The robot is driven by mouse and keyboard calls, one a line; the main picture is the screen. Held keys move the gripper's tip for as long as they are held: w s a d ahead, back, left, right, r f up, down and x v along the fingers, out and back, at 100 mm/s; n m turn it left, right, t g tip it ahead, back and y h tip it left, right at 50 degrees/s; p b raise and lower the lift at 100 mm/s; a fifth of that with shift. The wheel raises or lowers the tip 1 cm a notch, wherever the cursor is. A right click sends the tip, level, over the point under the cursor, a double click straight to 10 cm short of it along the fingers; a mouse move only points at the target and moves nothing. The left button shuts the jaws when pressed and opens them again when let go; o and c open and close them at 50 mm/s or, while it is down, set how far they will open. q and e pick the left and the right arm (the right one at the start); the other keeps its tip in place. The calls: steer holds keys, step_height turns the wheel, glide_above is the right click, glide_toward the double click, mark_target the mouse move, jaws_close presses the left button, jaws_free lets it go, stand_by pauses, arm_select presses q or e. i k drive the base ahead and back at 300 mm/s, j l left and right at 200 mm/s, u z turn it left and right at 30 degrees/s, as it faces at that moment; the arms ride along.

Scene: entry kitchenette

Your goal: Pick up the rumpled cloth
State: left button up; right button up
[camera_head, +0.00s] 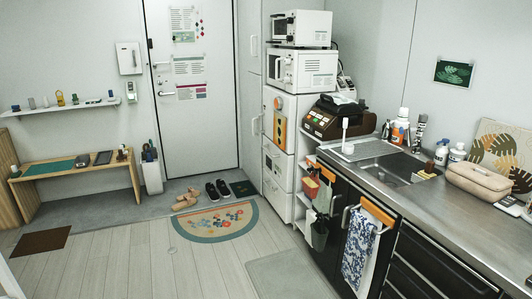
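No cloth lying rumpled stands out on the floor, bench or counter. A blue-and-white patterned cloth (357,252) hangs from a rail on the black cabinet front under the counter, at the lower right. It hangs long and fairly straight, and I cannot tell whether it is the rumpled cloth. Neither of my grippers shows in the head view.
The steel counter (445,222) with a sink runs along the right. A grey mat (290,272) lies before the cabinets and a half-round floral mat (215,222) near the door. Shoes (218,190) stand beyond it. A wooden bench (75,163) is left. The middle floor is clear.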

mark_target(338, 99)
steer(key=i, duration=1.45)
steer(key=i+j+z, duration=0.1)
steer(key=i+z, duration=0.3)
steer(key=i, duration=0.15)
steer(key=i+j+z, duration=0.85)
steer(key=i, duration=0.15)
steer(key=i+j+z, duration=0.4)
steer(key=j, duration=0.1)
